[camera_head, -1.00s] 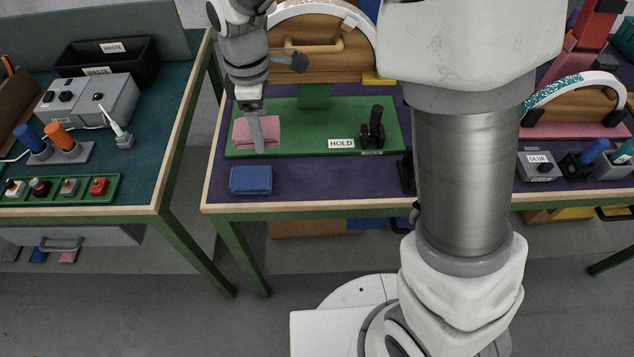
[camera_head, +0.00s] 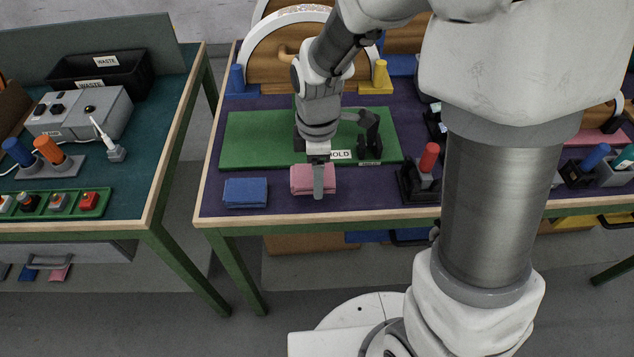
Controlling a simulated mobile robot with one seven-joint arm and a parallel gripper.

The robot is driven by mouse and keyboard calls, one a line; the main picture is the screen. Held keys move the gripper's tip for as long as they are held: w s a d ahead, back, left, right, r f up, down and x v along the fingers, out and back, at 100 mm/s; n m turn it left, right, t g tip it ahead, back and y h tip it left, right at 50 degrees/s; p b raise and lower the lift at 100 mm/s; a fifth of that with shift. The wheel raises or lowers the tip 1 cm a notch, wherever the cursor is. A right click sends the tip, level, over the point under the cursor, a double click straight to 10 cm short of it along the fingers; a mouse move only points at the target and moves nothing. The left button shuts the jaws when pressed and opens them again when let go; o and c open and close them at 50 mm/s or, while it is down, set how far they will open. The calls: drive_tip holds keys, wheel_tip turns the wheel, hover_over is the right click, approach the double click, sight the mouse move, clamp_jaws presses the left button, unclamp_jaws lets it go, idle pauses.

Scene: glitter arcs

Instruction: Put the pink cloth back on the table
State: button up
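The pink cloth (camera_head: 301,183) is a small folded pad at the front of the purple table top (camera_head: 270,207), just in front of the green board (camera_head: 245,140). My gripper (camera_head: 318,188) points down at the cloth, with one grey finger across its front face; the other finger is hidden. It appears shut on the cloth, which has travelled with it. I cannot tell whether the cloth touches the table or hangs slightly above it. A folded blue cloth (camera_head: 246,193) lies to the left, apart from the pink one.
A black clamp (camera_head: 370,135) and a HOLD label stand on the board, right behind the cloth. A black holder with a red-handled tool (camera_head: 429,158) stands to the right. The wooden front edge (camera_head: 270,224) is close. Bare table lies between the cloth and the holder.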

drive_tip(key=shift+f, duration=1.45)
drive_tip(key=shift+f+b, duration=0.15)
drive_tip(key=shift+b, duration=0.15)
drive_tip(key=shift+f, duration=0.25)
drive_tip(key=o, duration=1.1)
drive_tip(key=shift+o, duration=0.2)
drive_tip(key=shift+r, duration=0.1)
